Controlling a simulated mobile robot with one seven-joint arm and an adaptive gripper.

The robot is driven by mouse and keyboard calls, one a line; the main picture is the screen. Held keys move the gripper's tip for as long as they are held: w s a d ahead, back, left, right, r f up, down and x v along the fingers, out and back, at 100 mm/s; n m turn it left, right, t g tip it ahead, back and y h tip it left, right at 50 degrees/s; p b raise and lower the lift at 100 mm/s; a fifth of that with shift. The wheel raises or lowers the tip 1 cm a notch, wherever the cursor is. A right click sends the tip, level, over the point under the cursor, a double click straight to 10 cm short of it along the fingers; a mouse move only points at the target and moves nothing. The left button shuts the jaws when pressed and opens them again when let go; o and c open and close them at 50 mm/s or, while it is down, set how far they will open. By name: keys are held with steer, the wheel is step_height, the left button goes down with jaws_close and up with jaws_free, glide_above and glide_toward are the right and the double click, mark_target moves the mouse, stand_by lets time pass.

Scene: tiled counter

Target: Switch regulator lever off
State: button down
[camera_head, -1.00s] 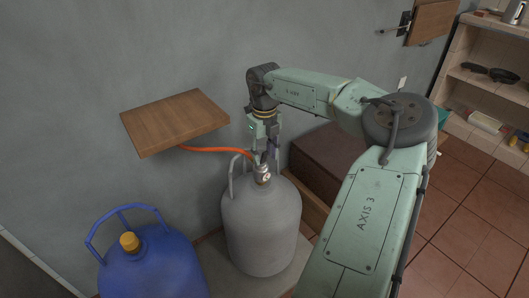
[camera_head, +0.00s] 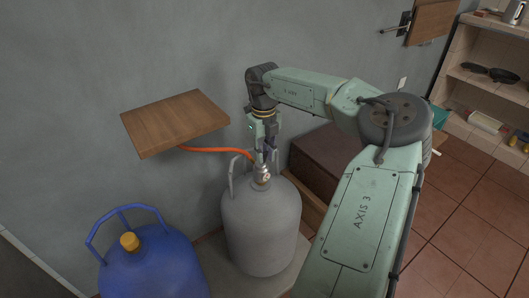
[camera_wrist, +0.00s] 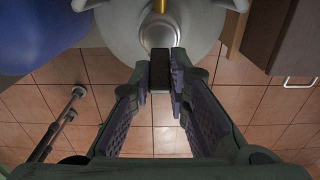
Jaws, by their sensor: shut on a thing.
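The grey gas cylinder (camera_head: 262,230) stands upright near the wall, with the metal regulator (camera_head: 262,174) on its top. An orange hose (camera_head: 215,150) runs from the regulator to the left. My gripper (camera_head: 266,156) points down at the regulator from above. In the wrist view, my gripper (camera_wrist: 160,74) is shut on the dark regulator lever (camera_wrist: 160,68), with one finger on each side. The silver regulator body (camera_wrist: 160,33) shows just beyond it. In the head view the fingers hide most of the lever, so its angle is hard to tell.
A blue cylinder (camera_head: 150,268) with a yellow cap stands at the left. A wooden wall shelf (camera_head: 175,122) juts out above the hose. A brown cabinet (camera_head: 325,160) is close on the right. Shelves (camera_head: 490,90) stand at the far right above tiled floor.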

steer(key=shift+w+a+r+g+h+p, duration=0.3)
steer(key=shift+w+r+g+p, duration=0.15)
steer(key=shift+p, duration=0.65)
steer(key=shift+w+a+f+g+h+p, duration=0.1)
steer(key=shift+f+g+h+p, duration=0.15)
steer(key=shift+g+h+p, duration=0.4)
steer(key=shift+f, duration=0.1)
steer(key=c, duration=1.5)
jaws_free()
steer(key=shift+v, duration=5.95)
